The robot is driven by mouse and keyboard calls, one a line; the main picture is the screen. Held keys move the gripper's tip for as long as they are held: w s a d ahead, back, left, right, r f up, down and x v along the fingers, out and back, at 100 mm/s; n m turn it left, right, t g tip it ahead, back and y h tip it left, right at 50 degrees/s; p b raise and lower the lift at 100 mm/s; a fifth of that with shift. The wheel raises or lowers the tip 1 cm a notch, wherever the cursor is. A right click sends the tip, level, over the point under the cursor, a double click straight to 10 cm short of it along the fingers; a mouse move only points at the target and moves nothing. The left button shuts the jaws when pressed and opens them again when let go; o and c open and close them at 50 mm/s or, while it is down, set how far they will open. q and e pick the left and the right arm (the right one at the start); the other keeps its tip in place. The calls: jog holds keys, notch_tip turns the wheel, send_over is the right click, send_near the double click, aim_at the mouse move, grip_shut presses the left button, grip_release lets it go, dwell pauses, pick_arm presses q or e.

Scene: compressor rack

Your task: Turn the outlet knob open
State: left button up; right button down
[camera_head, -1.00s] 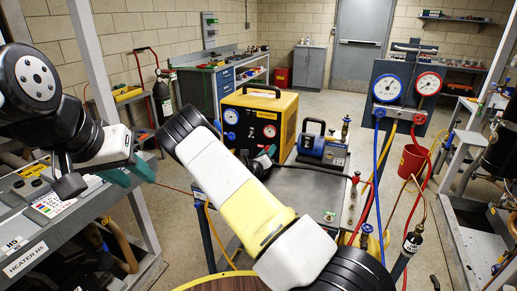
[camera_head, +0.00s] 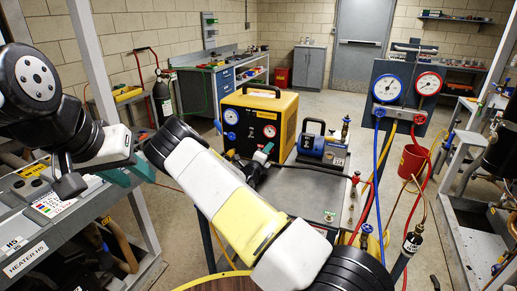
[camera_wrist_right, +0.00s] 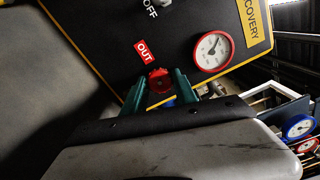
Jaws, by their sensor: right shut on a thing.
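The yellow and black recovery machine (camera_head: 260,122) stands on the grey cart, its front panel facing me. In the right wrist view, the red outlet knob (camera_wrist_right: 159,80) sits below the red OUT label (camera_wrist_right: 145,51) on the dark panel. My right gripper (camera_wrist_right: 160,88) has its teal fingers on either side of this knob and is shut on it. In the head view, this gripper (camera_head: 263,153) is at the lower right of the panel, and the knob cannot be made out. My left gripper (camera_head: 130,172) is apart from the machine, over the left bench, its teal fingers spread and empty.
A red-rimmed gauge (camera_wrist_right: 213,50) is right beside the OUT label. A blue vacuum pump (camera_head: 318,148) stands right of the machine. The gauge manifold (camera_head: 402,87) with blue, yellow and red hoses is further right. The heater bench (camera_head: 40,245) is at left.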

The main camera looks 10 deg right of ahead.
dwell(0.4)
jog(key=c, duration=1)
grip_release()
jog(key=shift+a, duration=0.1)
jog(key=shift+o, duration=0.2)
